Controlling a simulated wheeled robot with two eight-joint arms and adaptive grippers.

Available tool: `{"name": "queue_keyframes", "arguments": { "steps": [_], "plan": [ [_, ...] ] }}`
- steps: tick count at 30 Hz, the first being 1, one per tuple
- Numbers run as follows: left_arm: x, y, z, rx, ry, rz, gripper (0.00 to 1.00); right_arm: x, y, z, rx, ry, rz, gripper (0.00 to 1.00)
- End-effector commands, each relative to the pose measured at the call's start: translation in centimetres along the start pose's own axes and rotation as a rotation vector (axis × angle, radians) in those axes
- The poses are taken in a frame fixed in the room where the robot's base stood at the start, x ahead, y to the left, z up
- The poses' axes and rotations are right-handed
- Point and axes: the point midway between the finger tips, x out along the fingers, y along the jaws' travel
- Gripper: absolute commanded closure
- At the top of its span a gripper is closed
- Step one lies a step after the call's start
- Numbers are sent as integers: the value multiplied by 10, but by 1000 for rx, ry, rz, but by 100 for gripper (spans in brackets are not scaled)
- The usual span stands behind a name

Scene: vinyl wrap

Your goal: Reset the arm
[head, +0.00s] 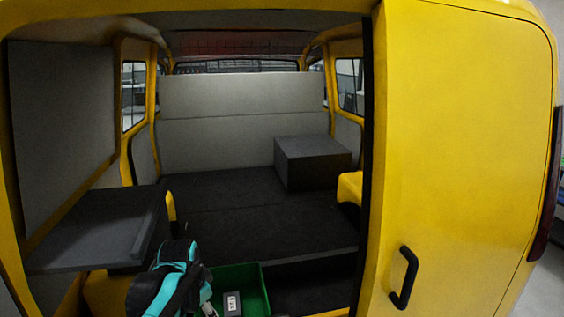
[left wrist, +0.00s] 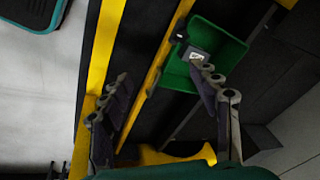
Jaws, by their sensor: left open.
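My left arm (head: 172,280), teal and black, shows at the bottom of the head view, in front of the van's open side. My left gripper (left wrist: 160,74) is in the left wrist view, its two fingers spread wide with nothing between them. It points toward the van's door sill, with a green bin (left wrist: 228,46) beyond the right finger. In the head view the green bin (head: 250,272) stands just right of my arm, cut off by the lower edge. A small grey item (left wrist: 195,56) with a white label lies in the bin. My right arm is not in view.
The yellow van door (head: 460,130) with a black handle (head: 403,278) fills the right. A dark table (head: 95,235) juts out at the left. A dark grey box (head: 312,162) stands at the back right. The dark van floor (head: 235,205) between them is clear.

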Motion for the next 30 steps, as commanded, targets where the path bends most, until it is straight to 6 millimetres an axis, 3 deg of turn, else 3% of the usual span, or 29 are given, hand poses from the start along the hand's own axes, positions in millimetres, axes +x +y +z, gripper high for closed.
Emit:
{"name": "queue_keyframes", "arguments": {
  "steps": [6,15,20,27,30],
  "plan": [
    [-33,60,49,-283,111,-69,38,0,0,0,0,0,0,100],
    [-32,124,106,-619,268,-102,38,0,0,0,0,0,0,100],
    [-26,138,118,-699,309,-102,38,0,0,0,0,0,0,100],
    [-25,139,120,-715,317,-101,38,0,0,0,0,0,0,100],
    [-24,139,120,-715,316,-101,62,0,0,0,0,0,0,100]
  ]
}}
